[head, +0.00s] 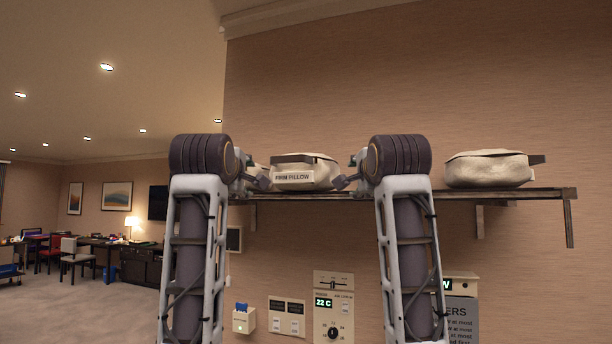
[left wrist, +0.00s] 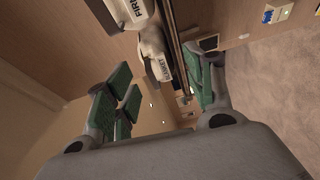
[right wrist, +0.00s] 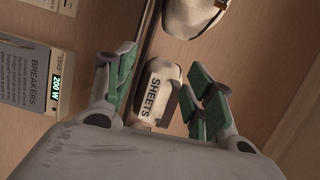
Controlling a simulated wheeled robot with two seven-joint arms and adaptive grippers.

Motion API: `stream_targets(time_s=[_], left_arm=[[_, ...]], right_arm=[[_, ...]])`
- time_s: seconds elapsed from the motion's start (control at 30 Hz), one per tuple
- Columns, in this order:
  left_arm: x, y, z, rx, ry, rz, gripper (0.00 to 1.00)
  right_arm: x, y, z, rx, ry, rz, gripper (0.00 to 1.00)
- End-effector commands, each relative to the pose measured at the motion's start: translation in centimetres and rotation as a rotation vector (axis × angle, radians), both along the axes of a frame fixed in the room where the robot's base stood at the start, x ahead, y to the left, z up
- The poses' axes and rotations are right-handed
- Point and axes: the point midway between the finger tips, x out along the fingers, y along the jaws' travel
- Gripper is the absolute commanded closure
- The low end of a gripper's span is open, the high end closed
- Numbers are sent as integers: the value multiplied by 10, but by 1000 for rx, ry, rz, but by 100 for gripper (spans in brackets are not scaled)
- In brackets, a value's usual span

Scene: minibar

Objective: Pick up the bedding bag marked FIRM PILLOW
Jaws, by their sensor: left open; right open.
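The cream bag marked FIRM PILLOW (head: 306,173) lies on the wall shelf (head: 520,194) in the middle of the head view, label and dark strap facing me. It also shows cut off at the top of the left wrist view, as a bag reading "FIR" (left wrist: 128,12). My left gripper (head: 260,182) is open at the bag's left end; my right gripper (head: 345,181) is open at its right end. Both fingertips are small in the head view, and I cannot tell whether they touch the bag. Neither wrist view shows the bag between the fingers.
A bag marked BLANKET (left wrist: 157,63) lies along the shelf, mostly hidden behind my left arm in the head view. A bag marked SHEETS (right wrist: 156,92) shows in the right wrist view. A bag (head: 489,169) stands right on the shelf. Wall controls (head: 333,305) hang below.

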Motion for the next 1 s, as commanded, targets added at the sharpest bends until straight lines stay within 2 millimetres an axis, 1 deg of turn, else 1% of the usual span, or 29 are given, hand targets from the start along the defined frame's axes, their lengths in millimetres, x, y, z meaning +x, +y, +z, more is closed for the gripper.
stream_targets(time_s=[0.03,0.1,0.23,0.67,0.87,1.0], left_arm=[[-4,-2,10,-11,-13,-2,46],[-8,-5,19,-25,-23,-3,46],[-11,-7,26,-37,-31,-4,46],[-10,-6,27,-38,-32,-3,46],[-2,-6,27,-37,-33,-2,46],[10,-6,27,-37,-31,-1,46]], right_arm=[[-4,2,10,13,-12,1,46],[-8,4,19,26,-24,1,46],[-11,5,26,39,-32,1,46],[-10,5,27,39,-32,1,46],[-2,5,27,38,-31,1,46],[10,5,26,38,-31,0,46]])
